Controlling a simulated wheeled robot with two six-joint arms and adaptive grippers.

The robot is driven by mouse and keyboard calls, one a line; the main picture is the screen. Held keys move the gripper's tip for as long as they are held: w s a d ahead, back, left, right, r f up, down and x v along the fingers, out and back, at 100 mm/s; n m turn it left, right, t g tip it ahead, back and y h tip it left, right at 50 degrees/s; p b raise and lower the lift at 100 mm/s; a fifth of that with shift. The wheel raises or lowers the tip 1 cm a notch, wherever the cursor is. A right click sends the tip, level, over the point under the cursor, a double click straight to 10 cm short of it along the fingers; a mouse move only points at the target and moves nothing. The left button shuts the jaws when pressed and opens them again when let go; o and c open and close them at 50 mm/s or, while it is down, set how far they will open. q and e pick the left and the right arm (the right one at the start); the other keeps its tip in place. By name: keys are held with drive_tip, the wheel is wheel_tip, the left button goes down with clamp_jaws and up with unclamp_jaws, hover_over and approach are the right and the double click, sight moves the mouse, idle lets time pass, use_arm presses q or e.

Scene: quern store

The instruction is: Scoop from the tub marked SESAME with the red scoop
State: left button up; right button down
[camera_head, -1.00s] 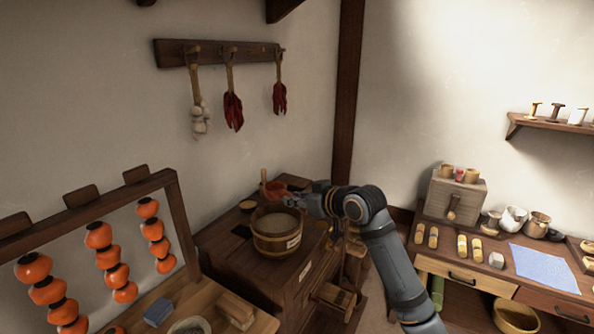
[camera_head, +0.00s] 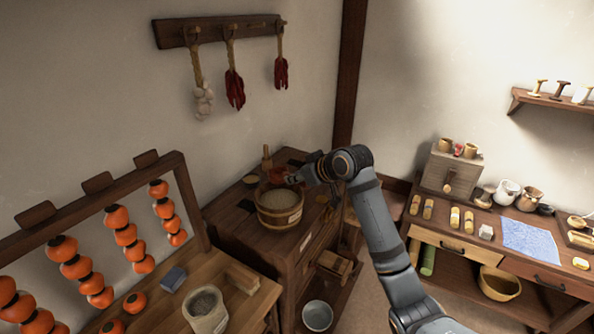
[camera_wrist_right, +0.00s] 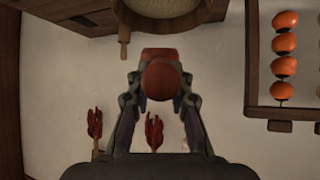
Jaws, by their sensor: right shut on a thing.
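My right gripper (camera_head: 291,180) is shut on the red scoop (camera_head: 277,174). The scoop is just above the far rim of a round wooden tub (camera_head: 280,222). The tub holds pale grain and has a light label on its front, too small to read here. In the right wrist view, the scoop (camera_wrist_right: 160,80) is between the two fingers, and the tub (camera_wrist_right: 163,28) is at the top edge, apart from the scoop in the picture. I cannot tell whether the scoop holds anything. My left gripper is not in view.
The tub stands on a dark wooden chest (camera_head: 232,237) against the wall. A rack of orange persimmons (camera_head: 117,217) stands at left, beside a stone mortar (camera_head: 205,312). Dried chillies (camera_head: 235,90) hang above. A bench at right carries a blue cloth (camera_head: 531,240).

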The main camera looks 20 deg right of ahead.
drive_tip(key=shift+w+a+r+g+h+p, duration=0.1)
drive_tip(key=shift+r+g+h+p, duration=0.25)
drive_tip(key=shift+g+p, duration=0.75)
drive_tip(key=shift+w+a+r+g+h+p, duration=0.15)
drive_tip(key=shift+r+g+p, duration=0.25)
drive_tip(key=shift+p, duration=1.4)
drive_tip(key=g+p, duration=0.1)
drive_tip(key=p, duration=0.1)
drive_tip(key=g+h+p, duration=0.1)
drive_tip(key=shift+w+r+g+p, duration=0.2)
drive_tip(key=shift+r+g+p, duration=0.15)
drive_tip(key=shift+r+g, duration=0.05)
drive_tip(key=shift+f+g, duration=0.25)
drive_tip(key=shift+g, duration=0.15)
drive_tip(key=shift+f, duration=0.65)
wheel_tip(320, 180, down, 6)
drive_tip(key=shift+w+f, duration=0.1)
drive_tip(key=shift+s+d+r+t+y+b, duration=0.1)
drive_tip(key=shift+s+r+t+y+b, duration=0.15)
drive_tip(key=shift+r+t+y+b, duration=0.85)
drive_tip(key=shift+s+d+f+t+h+b, duration=0.1)
drive_tip(key=shift+s+t+b, duration=0.25)
drive_tip(key=shift+t, duration=1.7)
drive_tip(key=shift+s+d+r+t+y+b, duration=0.15)
drive_tip(key=shift+r+t+y+b, duration=0.55)
drive_tip(key=shift+t, duration=0.85)
